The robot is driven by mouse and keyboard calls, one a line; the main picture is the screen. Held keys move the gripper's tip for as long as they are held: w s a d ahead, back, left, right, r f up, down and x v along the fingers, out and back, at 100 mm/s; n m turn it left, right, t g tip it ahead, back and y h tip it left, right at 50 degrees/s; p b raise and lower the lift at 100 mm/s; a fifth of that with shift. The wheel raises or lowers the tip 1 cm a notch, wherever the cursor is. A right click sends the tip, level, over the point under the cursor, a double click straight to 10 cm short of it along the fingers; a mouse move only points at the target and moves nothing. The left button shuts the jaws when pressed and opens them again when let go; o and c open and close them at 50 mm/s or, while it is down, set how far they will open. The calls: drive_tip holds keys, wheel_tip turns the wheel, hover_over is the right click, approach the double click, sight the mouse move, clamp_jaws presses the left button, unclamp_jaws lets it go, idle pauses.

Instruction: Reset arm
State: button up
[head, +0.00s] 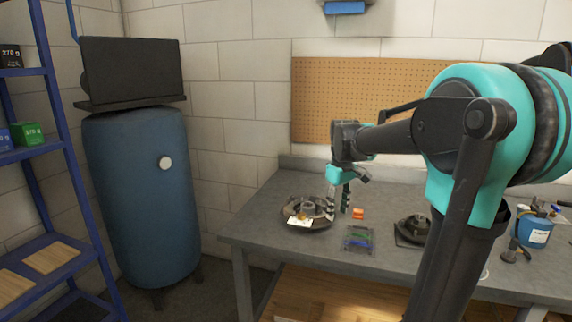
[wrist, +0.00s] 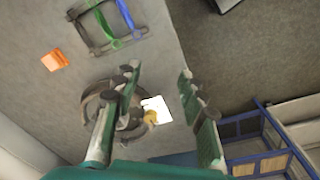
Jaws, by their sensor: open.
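My gripper (head: 340,196) hangs from my arm above the left part of the grey workbench (head: 385,195) in the head view. In the wrist view my gripper (wrist: 158,108) shows its two fingers spread apart, with nothing between them. Below the fingers lies a dark round part (head: 290,212), with a white card (head: 300,222) and a small yellowish piece on it. The white card also shows in the wrist view (wrist: 160,108). The gripper fingers hide some of the round part.
An orange block (head: 358,213), a small frame with green and blue pieces (head: 358,239) and a dark part on a plate (head: 416,230) are on the bench. A blue canister (head: 534,232) stands at right. A blue tank (head: 145,200) and blue shelf (head: 45,155) stand left. A pegboard (head: 350,90) hangs behind.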

drive_tip(key=s+d+f+m+t, duration=0.3)
drive_tip(key=s+f+m, duration=0.4)
drive_tip(key=s+f, duration=1.1)
drive_tip(key=shift+s+f, duration=0.35)
drive_tip(key=shift+s, duration=0.4)
